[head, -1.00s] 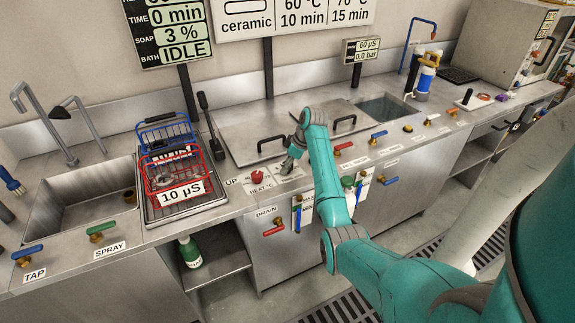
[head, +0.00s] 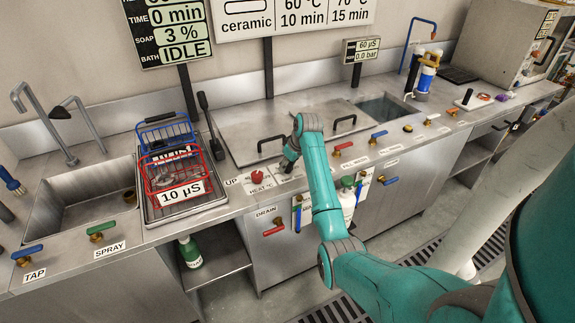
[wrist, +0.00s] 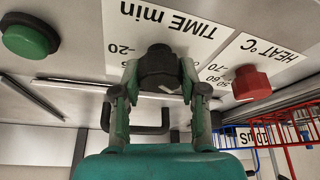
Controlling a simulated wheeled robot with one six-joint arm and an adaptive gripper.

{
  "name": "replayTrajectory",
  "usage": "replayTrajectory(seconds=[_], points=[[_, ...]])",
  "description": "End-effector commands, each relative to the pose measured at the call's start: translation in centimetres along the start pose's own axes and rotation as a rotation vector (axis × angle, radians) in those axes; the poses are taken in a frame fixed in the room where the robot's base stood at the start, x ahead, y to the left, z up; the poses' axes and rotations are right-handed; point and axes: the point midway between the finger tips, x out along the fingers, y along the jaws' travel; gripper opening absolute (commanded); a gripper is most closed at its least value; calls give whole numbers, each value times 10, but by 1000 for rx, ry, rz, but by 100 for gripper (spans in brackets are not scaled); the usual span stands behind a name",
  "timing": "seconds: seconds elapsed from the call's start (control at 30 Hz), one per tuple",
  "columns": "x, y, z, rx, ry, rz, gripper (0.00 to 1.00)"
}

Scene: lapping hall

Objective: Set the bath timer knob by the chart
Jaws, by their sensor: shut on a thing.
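The black timer knob (wrist: 158,66) stands on the "TIME min" plate (wrist: 165,24) in the wrist view. My gripper (wrist: 158,82) is shut on it, one finger on each side, and hides much of the dial's numbers; a "20" shows beside the left finger. In the head view my gripper (head: 289,163) is down at the counter's front, right of the red heat knob (head: 257,177). The chart (head: 300,14) on the wall reads ceramic, 60 °C 10 min and 70 °C 15 min. The display (head: 168,34) reads time 0 min, soap 3 %, bath IDLE.
The red heat knob (wrist: 250,84) is close right of my gripper in the wrist view, and a green button (wrist: 30,40) is at left. Lidded baths (head: 262,128) lie behind. Red and blue baskets (head: 172,172) sit left. Valve handles (head: 343,146) line the counter to the right.

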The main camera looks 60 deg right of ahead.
Motion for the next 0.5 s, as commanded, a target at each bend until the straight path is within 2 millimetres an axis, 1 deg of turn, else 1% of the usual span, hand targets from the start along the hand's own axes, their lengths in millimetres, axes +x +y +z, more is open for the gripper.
replayTrajectory(seconds=[0.5], points=[[0,-1,0,450,-1,187,7]])
